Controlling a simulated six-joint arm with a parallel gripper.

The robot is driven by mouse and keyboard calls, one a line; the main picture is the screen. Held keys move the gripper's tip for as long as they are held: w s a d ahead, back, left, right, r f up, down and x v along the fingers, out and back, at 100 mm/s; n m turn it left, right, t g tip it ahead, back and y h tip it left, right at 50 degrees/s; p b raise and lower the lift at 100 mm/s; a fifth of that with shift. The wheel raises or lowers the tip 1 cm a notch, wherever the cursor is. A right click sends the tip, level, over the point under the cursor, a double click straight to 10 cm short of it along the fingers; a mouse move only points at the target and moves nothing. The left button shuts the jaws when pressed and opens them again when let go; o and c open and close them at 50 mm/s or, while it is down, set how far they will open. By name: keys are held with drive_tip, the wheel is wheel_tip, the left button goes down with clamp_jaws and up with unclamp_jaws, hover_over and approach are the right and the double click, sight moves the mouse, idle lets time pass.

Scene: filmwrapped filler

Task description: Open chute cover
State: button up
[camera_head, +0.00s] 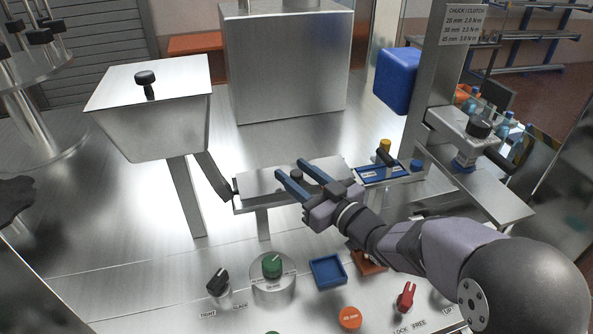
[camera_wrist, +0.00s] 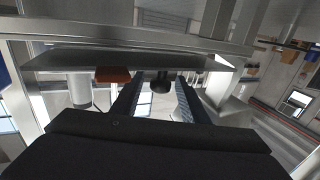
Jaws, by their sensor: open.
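The chute cover appears to be the flat metal plate (camera_head: 258,186) on the low chute in the middle of the bench, with a small dark knob (camera_head: 296,174) on top. It lies flat and looks shut. My gripper (camera_head: 292,168) is over the plate's right part, its two blue fingers open on either side of the knob. In the wrist view the black knob (camera_wrist: 160,83) shows between the spread fingertips, with gaps on both sides. The exact height of the fingers against the knob is hard to tell.
A metal hopper (camera_head: 155,115) with a black-knobbed lid stands at the left. A blue tray (camera_head: 372,179) with small parts is right of the chute, near a metal column (camera_head: 437,70). Dials, a blue bin (camera_head: 327,271) and an orange button (camera_head: 348,318) sit in front.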

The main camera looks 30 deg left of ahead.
clamp_jaws()
drive_tip(key=shift+r, duration=0.1)
drive_tip(key=p, duration=0.2)
drive_tip(key=r+h+p, duration=0.1)
drive_tip(key=p, duration=0.1)
drive_tip(key=shift+w+a+r+g, duration=0.15)
drive_tip(key=shift+r+g, duration=0.1)
drive_tip(key=shift+g, duration=0.15)
drive_tip(key=p, duration=0.2)
drive_tip(key=r+h+p, duration=0.1)
drive_tip(key=p, duration=0.2)
drive_tip(key=shift+w+a+r+m+p, duration=0.1)
drive_tip(key=shift+w+a+m+p, duration=0.1)
drive_tip(key=shift+a+m+p, duration=0.15)
drive_tip(key=p, duration=0.1)
drive_tip(key=g+h+p, duration=0.1)
drive_tip(key=p, duration=0.1)
drive_tip(key=shift+w+a+r+m+h, duration=0.2)
drive_tip(key=shift+w+m+h, duration=0.05)
drive_tip(key=shift+w+h, duration=0.05)
drive_tip(key=shift+w+a+r+m+g+h+p, duration=0.1)
drive_tip(key=shift+w+a+m+g+h+p, duration=0.2)
drive_tip(key=shift+g+h+p, duration=0.25)
